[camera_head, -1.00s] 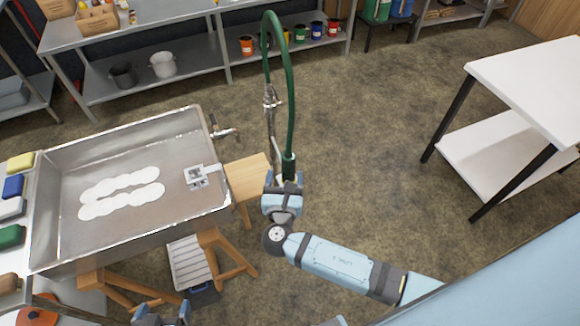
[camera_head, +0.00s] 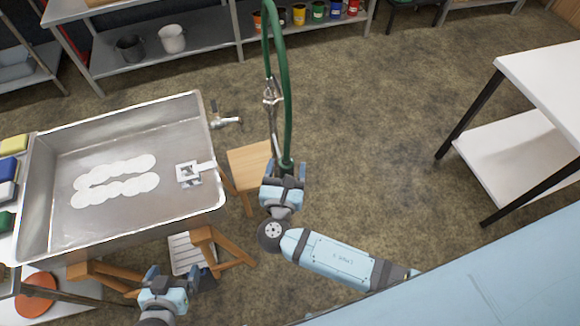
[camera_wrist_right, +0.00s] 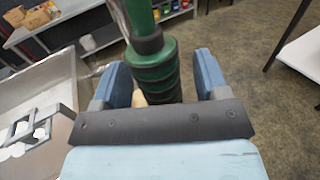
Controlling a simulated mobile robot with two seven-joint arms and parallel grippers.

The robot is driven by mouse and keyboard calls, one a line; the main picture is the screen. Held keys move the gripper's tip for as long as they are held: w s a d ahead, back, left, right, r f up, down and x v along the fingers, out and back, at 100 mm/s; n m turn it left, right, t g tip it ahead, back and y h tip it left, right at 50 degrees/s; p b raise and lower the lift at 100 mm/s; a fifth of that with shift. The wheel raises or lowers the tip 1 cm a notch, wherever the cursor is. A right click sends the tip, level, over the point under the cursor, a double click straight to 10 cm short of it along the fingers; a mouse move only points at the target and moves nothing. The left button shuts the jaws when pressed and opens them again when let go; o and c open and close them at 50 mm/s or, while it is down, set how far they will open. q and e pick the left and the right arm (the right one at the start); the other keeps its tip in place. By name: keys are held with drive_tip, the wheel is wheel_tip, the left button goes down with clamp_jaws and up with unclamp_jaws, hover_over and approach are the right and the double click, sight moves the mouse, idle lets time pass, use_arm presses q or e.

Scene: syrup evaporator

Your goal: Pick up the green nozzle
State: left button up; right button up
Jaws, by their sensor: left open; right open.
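The green nozzle (camera_head: 286,163) hangs at the lower end of a green hose (camera_head: 284,80). In the right wrist view the nozzle (camera_wrist_right: 154,72) is a ribbed dark green cylinder with a black collar. My right gripper (camera_head: 285,182) is around its lower end. Its two blue fingers (camera_wrist_right: 165,80) stand on either side, with a clear gap on the right and a smaller one on the left. The jaws are open. My left gripper (camera_head: 163,278) is open and empty at the lower left, in front of the steel pan.
A steel evaporator pan (camera_head: 128,212) with white foam patches stands at the left. A tap (camera_head: 226,122) juts from its right side. A wooden stool (camera_head: 249,160) stands behind my right gripper. A white table (camera_head: 545,85) stands at the right. The floor between is clear.

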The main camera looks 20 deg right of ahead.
drive_tip(key=shift+w, duration=0.1)
drive_tip(key=shift+r, duration=0.1)
drive_tip(key=shift+c, duration=1.1)
drive_tip(key=c, duration=0.9)
drive_tip(key=shift+o, duration=0.2)
